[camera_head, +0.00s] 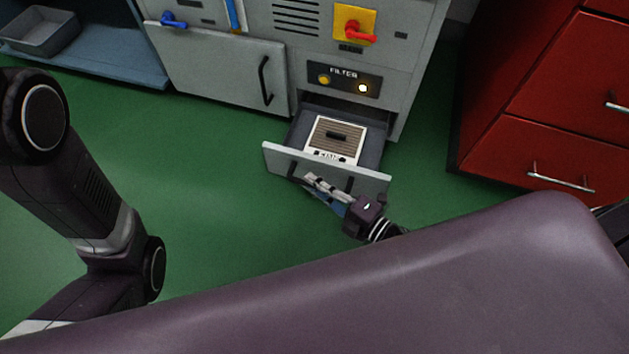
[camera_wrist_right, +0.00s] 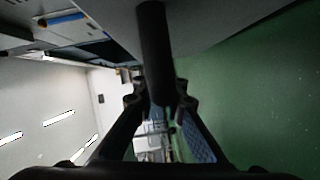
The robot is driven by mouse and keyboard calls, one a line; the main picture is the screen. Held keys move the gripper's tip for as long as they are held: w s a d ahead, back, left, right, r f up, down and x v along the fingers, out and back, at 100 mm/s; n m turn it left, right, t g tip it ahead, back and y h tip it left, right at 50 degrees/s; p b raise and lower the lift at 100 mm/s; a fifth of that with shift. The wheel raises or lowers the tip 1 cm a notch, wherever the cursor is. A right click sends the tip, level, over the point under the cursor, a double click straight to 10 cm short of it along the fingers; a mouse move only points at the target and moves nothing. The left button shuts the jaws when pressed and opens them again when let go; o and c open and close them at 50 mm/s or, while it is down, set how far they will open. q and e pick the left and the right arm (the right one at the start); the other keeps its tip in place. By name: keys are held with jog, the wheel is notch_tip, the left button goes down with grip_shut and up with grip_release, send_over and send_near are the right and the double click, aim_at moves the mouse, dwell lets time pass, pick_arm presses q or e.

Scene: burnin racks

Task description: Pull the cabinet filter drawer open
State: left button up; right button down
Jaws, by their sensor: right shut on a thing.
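The filter drawer (camera_head: 373,181) stands pulled out from the lower part of the grey cabinet (camera_head: 403,62), under the panel marked FILTER (camera_head: 345,78). A pleated filter (camera_head: 336,138) in a pale frame with a dark grip lies inside it. My right gripper (camera_head: 318,186) is at the outer face of the drawer front. In the right wrist view the gripper (camera_wrist_right: 158,100) is shut on the dark drawer handle (camera_wrist_right: 154,45), which runs between its fingers. My left arm shows at the left of the head view, but its gripper is out of view.
A grey cabinet door with a dark handle (camera_head: 264,80) is to the left of the drawer. A red drawer unit (camera_head: 550,120) stands at the right. A blue shelf with a grey tray (camera_head: 40,33) is at the far left. Green floor in front is clear.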

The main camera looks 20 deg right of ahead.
jog(key=shift+s+a, duration=0.2)
jog(key=shift+s, duration=0.2)
jog(key=c, duration=2)
grip_release()
jog(key=shift+o, duration=0.2)
jog(key=f+v, duration=0.1)
jog(key=v, duration=1.1)
jog(key=shift+r, duration=0.4)
